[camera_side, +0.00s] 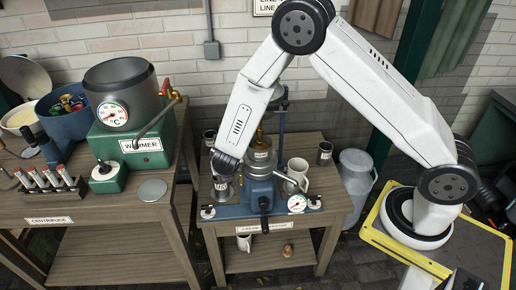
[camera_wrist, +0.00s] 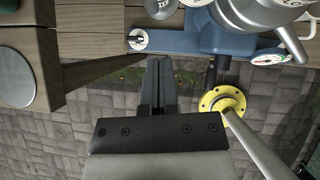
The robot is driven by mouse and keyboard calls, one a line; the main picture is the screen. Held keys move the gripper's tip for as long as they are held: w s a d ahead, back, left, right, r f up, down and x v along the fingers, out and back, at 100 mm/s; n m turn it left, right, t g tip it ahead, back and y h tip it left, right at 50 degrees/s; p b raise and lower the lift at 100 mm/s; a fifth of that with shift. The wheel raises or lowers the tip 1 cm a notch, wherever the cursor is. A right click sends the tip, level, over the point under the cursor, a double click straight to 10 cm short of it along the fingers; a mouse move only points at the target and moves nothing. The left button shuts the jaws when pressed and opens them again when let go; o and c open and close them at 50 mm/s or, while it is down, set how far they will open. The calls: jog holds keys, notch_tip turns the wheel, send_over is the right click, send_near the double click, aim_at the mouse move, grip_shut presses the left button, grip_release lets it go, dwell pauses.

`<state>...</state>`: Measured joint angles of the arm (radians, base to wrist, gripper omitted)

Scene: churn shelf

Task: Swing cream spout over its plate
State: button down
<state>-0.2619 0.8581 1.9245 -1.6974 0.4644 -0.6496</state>
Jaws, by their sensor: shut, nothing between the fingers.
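A cream separator with a blue body (camera_side: 262,188) and metal bowls stands on a small wooden table. Its metal upper part (camera_wrist: 262,12) is cut off at the top of the wrist view. I cannot make out which part is the cream spout; my wrist covers the separator's left side in the side view. A round grey plate (camera_side: 153,190) lies on the left bench and also shows in the wrist view (camera_wrist: 14,76). I cannot tell whether it is the spout's plate. My gripper (camera_wrist: 158,62) is shut and empty, pointing down just in front of the blue base bar in the wrist view.
A white mug (camera_side: 297,172) and a gauge (camera_side: 297,203) are right of the separator. A dark crank hangs at its front. A yellow flange with a grey rod (camera_wrist: 222,103) is right of my fingers. The green warmer (camera_side: 140,143) stands left, beyond a gap between tables.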

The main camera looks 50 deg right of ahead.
jog(key=w+d+f, duration=0.3)
jog(key=w+f, duration=0.2)
jog(key=shift+w+d, duration=0.15)
jog(key=shift+d, duration=0.25)
jog(key=shift+w, duration=0.1)
dwell(0.4)
jog(key=shift+w+d+f+m+g+h, duration=0.1)
jog(key=shift+w+d+m+g+h, duration=0.3)
jog(key=shift+m, duration=0.35)
jog(key=shift+w+d+m+g+h, duration=0.1)
jog(key=shift+w+m+g+h, duration=0.1)
jog(key=shift+w+m, duration=0.4)
jog(key=shift+w+d+m, duration=0.25)
jog(key=shift+w+d, duration=0.7)
jog(key=shift+w, duration=0.2)
